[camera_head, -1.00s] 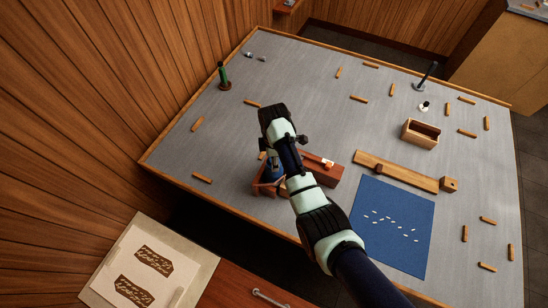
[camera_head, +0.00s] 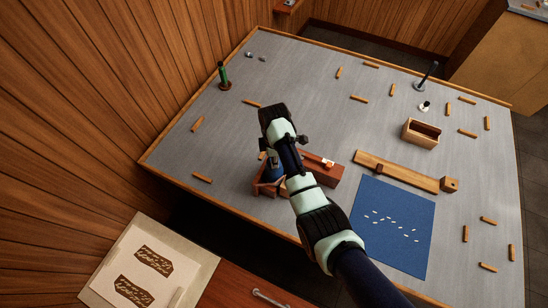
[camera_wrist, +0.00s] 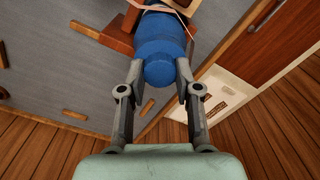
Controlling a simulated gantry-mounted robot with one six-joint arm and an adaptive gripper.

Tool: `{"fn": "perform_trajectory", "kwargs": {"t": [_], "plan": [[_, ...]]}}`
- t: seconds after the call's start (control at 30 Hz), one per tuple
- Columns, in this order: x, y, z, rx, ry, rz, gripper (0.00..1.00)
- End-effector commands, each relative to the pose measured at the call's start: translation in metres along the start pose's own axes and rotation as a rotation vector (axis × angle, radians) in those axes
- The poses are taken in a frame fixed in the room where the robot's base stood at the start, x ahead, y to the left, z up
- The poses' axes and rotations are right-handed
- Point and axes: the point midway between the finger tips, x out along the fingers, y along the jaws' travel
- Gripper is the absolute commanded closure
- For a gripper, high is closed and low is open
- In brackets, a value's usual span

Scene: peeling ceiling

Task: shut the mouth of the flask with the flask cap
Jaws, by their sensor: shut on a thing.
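The blue flask (camera_wrist: 160,35) stands at the wooden holder near the table's front left edge. It also shows partly in the head view (camera_head: 271,172), behind my arm. My gripper (camera_wrist: 160,75) is over it, with one finger on each side of a round blue end piece (camera_wrist: 158,72). This piece looks like the flask cap and is narrower than the flask body behind it. The gripper is shut on it. The cap lines up with the flask's end, but I cannot tell whether it is fully seated. The flask mouth is hidden.
A reddish wooden holder (camera_head: 322,174) surrounds the flask area. A blue mat (camera_head: 395,255) with small pale pieces, a wooden board (camera_head: 395,172) and an open wooden box (camera_head: 408,133) lie to the right. A green bottle (camera_head: 223,75) stands at the back left. The table's middle is mostly clear.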

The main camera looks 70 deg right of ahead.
Motion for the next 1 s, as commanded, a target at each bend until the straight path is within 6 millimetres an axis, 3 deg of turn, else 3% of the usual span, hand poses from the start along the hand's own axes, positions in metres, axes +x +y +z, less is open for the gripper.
{"fn": "perform_trajectory", "kwargs": {"t": [0.53, 0.8, 1.0], "plan": [[0.0004, -0.0004, 0.0001, 0.016, 0.000, -0.001, 1.00], [0.0018, -0.0006, 0.0004, 0.394, -0.001, -0.003, 1.00], [0.0041, -0.0004, 0.0003, 0.424, -0.001, -0.002, 1.00]]}}
